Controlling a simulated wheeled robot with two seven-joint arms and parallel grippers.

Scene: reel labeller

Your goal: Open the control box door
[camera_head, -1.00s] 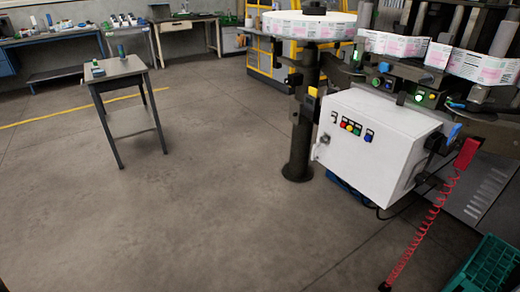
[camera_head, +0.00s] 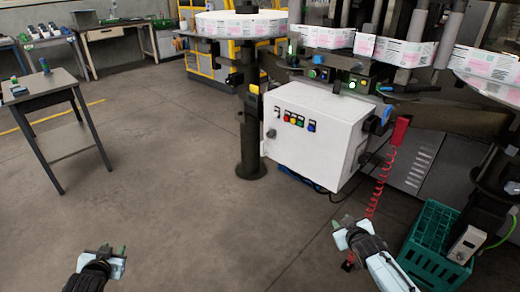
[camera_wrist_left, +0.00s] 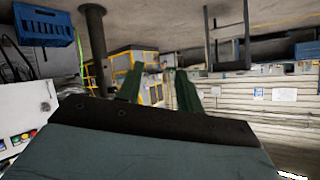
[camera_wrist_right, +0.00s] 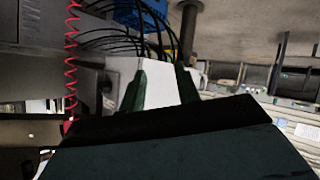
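The white control box (camera_head: 318,140) hangs on the machine in the middle of the head view. Its door face carries a row of coloured buttons (camera_head: 294,121) and a small latch (camera_head: 271,133) at its left edge. The door looks shut. Part of the box, with buttons, shows at the left edge of the left wrist view (camera_wrist_left: 18,108). My left gripper (camera_head: 118,252) is low at the left of the head view, well away from the box. My right gripper (camera_head: 346,222) is below and in front of the box. Both are open and empty, fingers apart.
A red coiled hose (camera_head: 379,182) hangs right of the box, close to my right gripper. A green crate (camera_head: 432,237) stands on the floor at right. A dark post (camera_head: 249,130) stands left of the box. A small table (camera_head: 50,95) is at left. The floor between is clear.

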